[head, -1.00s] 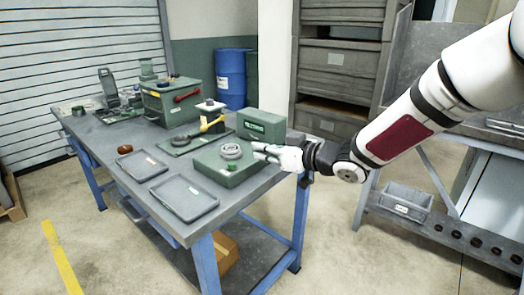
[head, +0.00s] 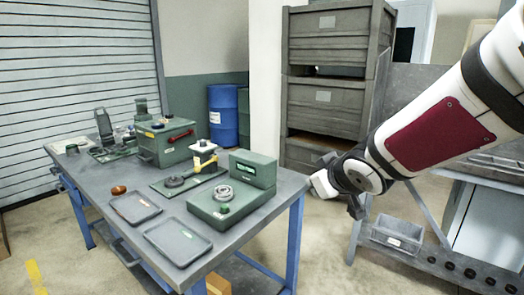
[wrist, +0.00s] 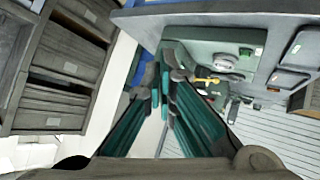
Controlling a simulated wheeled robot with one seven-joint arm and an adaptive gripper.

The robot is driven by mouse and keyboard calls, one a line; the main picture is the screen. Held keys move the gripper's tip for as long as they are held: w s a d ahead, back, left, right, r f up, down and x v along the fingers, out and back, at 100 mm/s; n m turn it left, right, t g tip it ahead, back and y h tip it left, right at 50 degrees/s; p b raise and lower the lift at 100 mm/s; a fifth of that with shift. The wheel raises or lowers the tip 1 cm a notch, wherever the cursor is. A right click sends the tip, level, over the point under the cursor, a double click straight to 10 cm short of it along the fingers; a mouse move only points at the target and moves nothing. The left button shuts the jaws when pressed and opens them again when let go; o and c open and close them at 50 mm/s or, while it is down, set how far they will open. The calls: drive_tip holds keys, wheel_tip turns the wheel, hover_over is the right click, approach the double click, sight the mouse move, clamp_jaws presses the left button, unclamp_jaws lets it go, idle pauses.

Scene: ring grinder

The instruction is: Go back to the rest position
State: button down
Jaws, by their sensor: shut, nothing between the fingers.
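My gripper (wrist: 160,84) reaches forward in the wrist view, its teal fingers shut with nothing between them. In the head view my arm comes in from the right, folded so that the gripper's end (head: 326,184) hangs off the right edge of the workbench (head: 232,252), apart from it. The green ring grinder (head: 226,203) stands on the bench's near right part, with a metal ring (head: 223,192) on its top. The grinder also shows in the wrist view (wrist: 228,48), upper right.
Two flat grey trays (head: 180,240) lie left of the grinder, with a reddish-brown round part (head: 118,190) nearby. A green box with a red handle (head: 168,142) stands behind. Large crates (head: 325,110) and a side table with a grey bin (head: 396,238) are to the right.

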drive_tip(key=s+d+r+m+g+h+p, duration=0.1)
drive_tip(key=s+d+r+m+h+p, duration=0.2)
drive_tip(key=s, duration=0.6)
drive_tip(key=s+d+r+m+g+h, duration=0.1)
drive_tip(key=s+d+r+g, duration=0.15)
drive_tip(key=s+d, duration=0.4)
drive_tip(key=s+a+m+g+y+p, duration=0.2)
drive_tip(key=s+g, duration=0.1)
drive_tip(key=s, duration=1.6)
drive_tip(key=shift+s+a, duration=0.2)
drive_tip(key=shift+a, duration=0.2)
idle(4.1)
